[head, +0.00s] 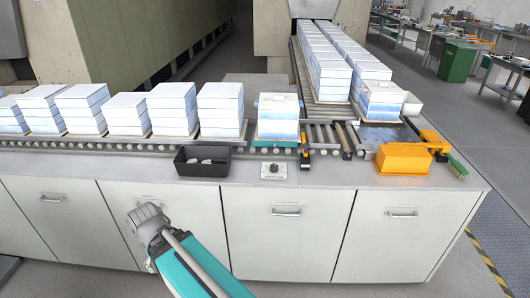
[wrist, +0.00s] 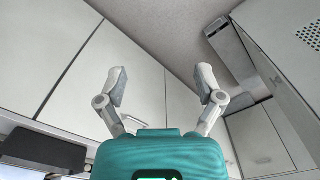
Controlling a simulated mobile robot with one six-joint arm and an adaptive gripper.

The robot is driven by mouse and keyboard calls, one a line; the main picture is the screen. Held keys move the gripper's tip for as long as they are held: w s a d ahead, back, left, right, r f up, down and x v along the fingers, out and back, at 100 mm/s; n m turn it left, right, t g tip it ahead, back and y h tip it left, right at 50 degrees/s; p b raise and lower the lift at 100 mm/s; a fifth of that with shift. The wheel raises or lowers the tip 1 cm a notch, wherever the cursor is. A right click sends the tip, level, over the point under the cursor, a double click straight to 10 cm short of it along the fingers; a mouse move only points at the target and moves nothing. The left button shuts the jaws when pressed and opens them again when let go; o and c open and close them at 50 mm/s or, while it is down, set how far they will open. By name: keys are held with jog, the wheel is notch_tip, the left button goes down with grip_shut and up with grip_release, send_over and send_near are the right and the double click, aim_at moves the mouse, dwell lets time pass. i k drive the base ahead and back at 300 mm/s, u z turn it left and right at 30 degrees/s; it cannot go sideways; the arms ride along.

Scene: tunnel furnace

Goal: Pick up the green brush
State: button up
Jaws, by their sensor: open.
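The green brush (head: 457,167) lies at the right end of the grey counter (head: 330,178), right of an orange box. Its bristles show at the counter's edge; part of it is hard to make out at this size. My gripper (wrist: 162,82) is open and empty in the wrist view, its two fingers spread apart with pale cabinet fronts behind. In the head view my arm is in front of the cabinets at lower left, well away from the brush. The brush is not seen in the wrist view.
The orange box (head: 403,158) stands left of the brush. A black bin (head: 203,163) with pale pieces and a small control box (head: 273,171) sit on the counter. White block stacks (head: 220,106) line the roller conveyor behind. The counter front between control box and orange box is clear.

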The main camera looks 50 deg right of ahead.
aim_at(455, 167)
jog(key=z, duration=2.95)
